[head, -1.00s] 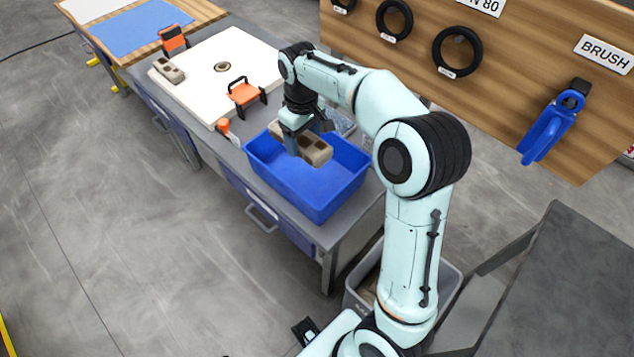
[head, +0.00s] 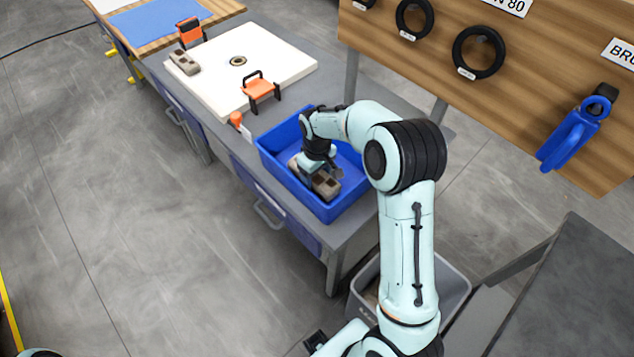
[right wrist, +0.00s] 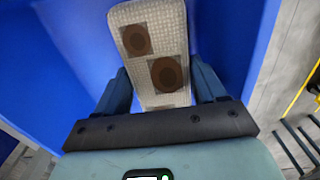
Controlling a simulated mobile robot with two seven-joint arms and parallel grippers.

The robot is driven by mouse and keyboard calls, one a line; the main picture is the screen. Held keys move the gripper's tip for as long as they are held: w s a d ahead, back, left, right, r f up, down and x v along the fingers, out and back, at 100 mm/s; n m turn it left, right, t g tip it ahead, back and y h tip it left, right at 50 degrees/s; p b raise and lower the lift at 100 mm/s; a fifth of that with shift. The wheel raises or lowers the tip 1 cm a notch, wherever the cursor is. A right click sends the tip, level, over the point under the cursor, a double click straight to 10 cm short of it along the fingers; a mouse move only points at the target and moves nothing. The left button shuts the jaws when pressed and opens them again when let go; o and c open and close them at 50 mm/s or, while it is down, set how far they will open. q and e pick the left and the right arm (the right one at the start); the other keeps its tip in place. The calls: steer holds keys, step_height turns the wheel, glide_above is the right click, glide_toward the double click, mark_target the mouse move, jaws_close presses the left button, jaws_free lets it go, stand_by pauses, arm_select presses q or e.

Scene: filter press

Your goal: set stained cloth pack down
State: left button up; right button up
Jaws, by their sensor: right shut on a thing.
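The stained cloth pack (head: 326,186) is a beige woven block with dark brown round stains on square patches. It is inside the blue tray (head: 337,214), low between the tray walls. My right gripper (head: 320,172) is shut on it from above. In the right wrist view, the pack (right wrist: 151,48) sits between the two fingers (right wrist: 160,90), with blue tray surface around it. Whether its underside touches the tray floor is hidden. My left gripper is not in view.
A grey bin (head: 452,290) stands below. A wooden board with black rings (head: 478,52) rises at the right.

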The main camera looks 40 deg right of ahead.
mark_target(317, 182)
steer(key=shift+f, duration=1.85)
steer(key=shift+f, duration=0.1)
steer(key=shift+f, duration=0.15)
steer(key=o, duration=0.8)
step_height(317, 182, up, 13)
steer(key=shift+f+p, duration=0.2)
steer(key=shift+p, duration=0.2)
steer(key=shift+f, duration=0.1)
